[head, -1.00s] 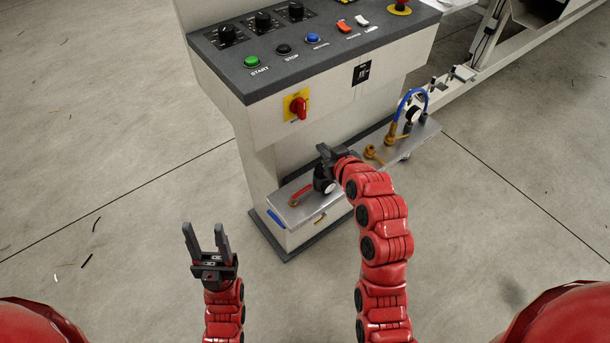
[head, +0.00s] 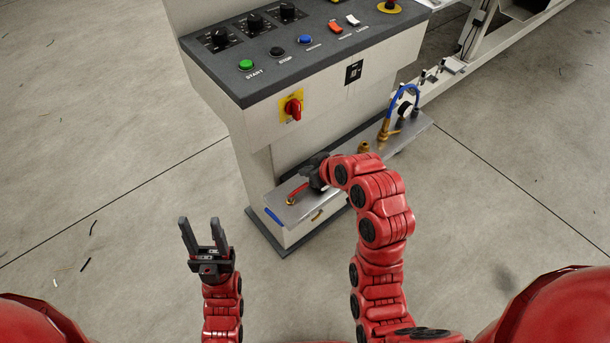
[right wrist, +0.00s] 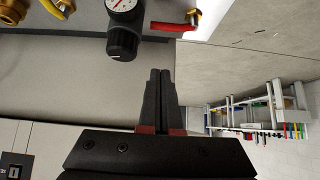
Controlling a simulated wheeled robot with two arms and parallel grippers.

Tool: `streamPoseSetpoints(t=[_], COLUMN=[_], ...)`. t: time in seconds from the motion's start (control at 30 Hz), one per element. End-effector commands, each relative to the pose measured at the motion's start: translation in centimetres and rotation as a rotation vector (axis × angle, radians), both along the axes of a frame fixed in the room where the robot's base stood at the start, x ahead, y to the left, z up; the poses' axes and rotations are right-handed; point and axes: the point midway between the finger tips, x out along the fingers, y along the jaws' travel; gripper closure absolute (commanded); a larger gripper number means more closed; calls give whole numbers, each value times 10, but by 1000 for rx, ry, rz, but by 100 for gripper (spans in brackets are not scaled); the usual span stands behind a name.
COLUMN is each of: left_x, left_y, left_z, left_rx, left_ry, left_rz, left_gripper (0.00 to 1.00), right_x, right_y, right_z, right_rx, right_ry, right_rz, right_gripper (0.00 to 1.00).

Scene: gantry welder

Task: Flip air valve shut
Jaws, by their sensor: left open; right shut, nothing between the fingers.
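The air valve is a red lever (head: 297,192) on a brass fitting on the metal shelf (head: 345,165) of the machine's pedestal. In the right wrist view, the red lever (right wrist: 172,26) extends left from its brass fitting (right wrist: 194,16) at the top. My right gripper (head: 316,161) is beside the black regulator, close to the lever. In its wrist view, the right gripper (right wrist: 160,73) has its fingers together and empty, with a visible gap below the lever. My left gripper (head: 200,221) is open and empty, above the floor left of the pedestal.
A black regulator knob (right wrist: 122,42) with a white gauge (right wrist: 121,4) sits left of the lever. Brass fittings (head: 364,148) and a blue hose (head: 402,92) stand further right on the shelf. The control panel (head: 300,55) overhangs above.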

Motion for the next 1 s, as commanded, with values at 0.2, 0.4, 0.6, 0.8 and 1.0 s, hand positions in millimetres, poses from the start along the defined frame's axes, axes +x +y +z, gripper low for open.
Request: streamPoseSetpoints(t=[0.2, 0.4, 0.6, 0.8, 1.0], left_x=[0, 0, 0, 0, 0], left_y=[0, 0, 0, 0, 0], left_z=[0, 0, 0, 1, 2], left_rx=[0, 0, 0, 0, 0], left_ry=[0, 0, 0, 0, 0], left_rz=[0, 0, 0, 0, 0], left_gripper=[50, 50, 50, 50, 50], right_x=[21, 40, 44, 26, 19], right_y=[16, 29, 31, 18, 13], right_z=[-29, -53, -68, -72, -73], right_rx=[-2, -1, -1, 1, 0], right_ry=[1, -2, -3, -3, -5], right_rz=[2, 1, -3, -3, -3], right_gripper=[100, 100, 100, 100, 100])
